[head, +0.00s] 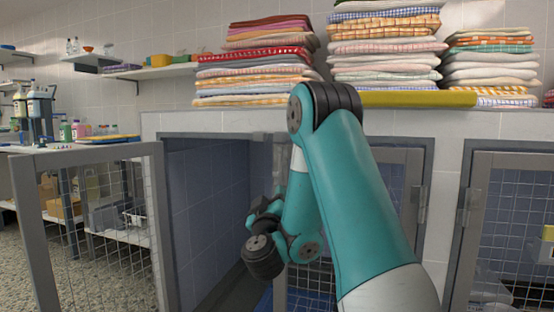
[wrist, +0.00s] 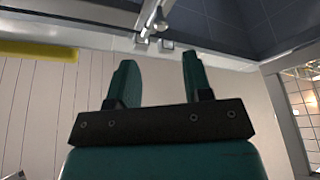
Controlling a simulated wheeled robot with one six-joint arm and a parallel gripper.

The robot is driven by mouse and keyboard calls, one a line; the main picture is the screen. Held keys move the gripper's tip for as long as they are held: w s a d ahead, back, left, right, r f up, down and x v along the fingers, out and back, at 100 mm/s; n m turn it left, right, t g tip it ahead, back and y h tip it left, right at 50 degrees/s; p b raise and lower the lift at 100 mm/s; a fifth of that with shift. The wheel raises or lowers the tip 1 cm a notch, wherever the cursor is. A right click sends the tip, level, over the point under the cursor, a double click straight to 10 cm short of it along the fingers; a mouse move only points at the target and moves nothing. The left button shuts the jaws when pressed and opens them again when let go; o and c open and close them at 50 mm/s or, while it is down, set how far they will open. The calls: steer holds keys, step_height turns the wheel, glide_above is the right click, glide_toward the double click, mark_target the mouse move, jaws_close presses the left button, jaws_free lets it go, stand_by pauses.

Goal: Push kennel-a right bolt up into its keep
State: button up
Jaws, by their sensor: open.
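In the wrist view my gripper (wrist: 159,62) is open, its two teal fingers apart and nothing between them. A slim metal bolt (wrist: 150,16) with a small knob lies beyond the fingertips, roughly in line with the gap; no contact shows. In the head view my arm covers much of the kennel front, and the gripper fingers cannot be made out. The right door leaf (head: 397,170) of the middle kennel stands behind my arm and looks closed. A pale upright (head: 281,160) at its left edge is partly hidden. Whether the bolt sits in its keep cannot be told.
The left mesh leaf (head: 160,225) stands swung open to the left, showing the blue-tiled kennel interior (head: 205,200). Another mesh door (head: 512,215) is at the right. Folded towels (head: 385,45) are stacked on the counter above.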

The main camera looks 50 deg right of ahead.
mark_target(277, 176)
steer(key=p+x, duration=0.8)
steer(key=x, duration=0.4)
steer(key=shift+w+d, duration=0.1)
steer(key=shift+d, duration=0.1)
steer(key=c, duration=0.8)
jaws_close()
steer(key=shift+r, duration=0.1)
